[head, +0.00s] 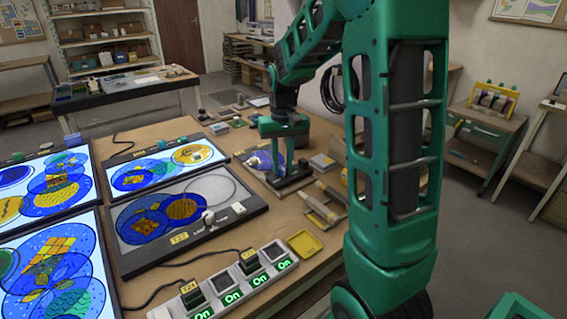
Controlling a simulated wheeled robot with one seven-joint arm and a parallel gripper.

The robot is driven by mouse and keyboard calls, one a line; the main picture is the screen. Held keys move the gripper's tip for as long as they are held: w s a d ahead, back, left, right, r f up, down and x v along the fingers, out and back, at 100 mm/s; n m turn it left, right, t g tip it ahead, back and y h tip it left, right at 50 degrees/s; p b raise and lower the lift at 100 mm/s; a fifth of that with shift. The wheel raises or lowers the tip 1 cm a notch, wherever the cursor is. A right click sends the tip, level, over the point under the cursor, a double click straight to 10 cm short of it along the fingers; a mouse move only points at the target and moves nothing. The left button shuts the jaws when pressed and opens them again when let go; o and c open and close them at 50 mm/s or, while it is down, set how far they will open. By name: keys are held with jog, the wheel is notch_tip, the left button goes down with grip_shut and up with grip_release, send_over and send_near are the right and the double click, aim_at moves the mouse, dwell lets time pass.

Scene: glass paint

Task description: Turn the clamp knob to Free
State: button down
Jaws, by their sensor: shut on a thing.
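My gripper (285,160) points down at the far right part of the wooden workbench. It is shut low over a dark fixture (294,184). The clamp knob appears to be between the fingers, but they hide it, so I cannot read its setting. A blue-violet round piece (264,157) lies beside the fingers on the left, with a small pale ball-shaped part (254,162) at its left edge.
Lit panels with painted glass discs (160,169) fill the bench's left side. An unlit panel (188,216) lies nearer. A power strip (240,281) with green "On" labels, a yellow tray (305,243) and tools (318,208) lie in front. My arm blocks the right side.

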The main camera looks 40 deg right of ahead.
aim_at(283, 167)
jog(key=m, duration=0.4)
jog(key=shift+w+d+r+m, duration=0.1)
jog(key=shift+w+r+m, duration=0.05)
jog(key=shift+m, duration=1.75)
jog(key=c, duration=1.7)
grip_release()
jog(key=shift+o, duration=1.1)
notch_tip(283, 167, up, 11)
jog(key=shift+f, duration=0.2)
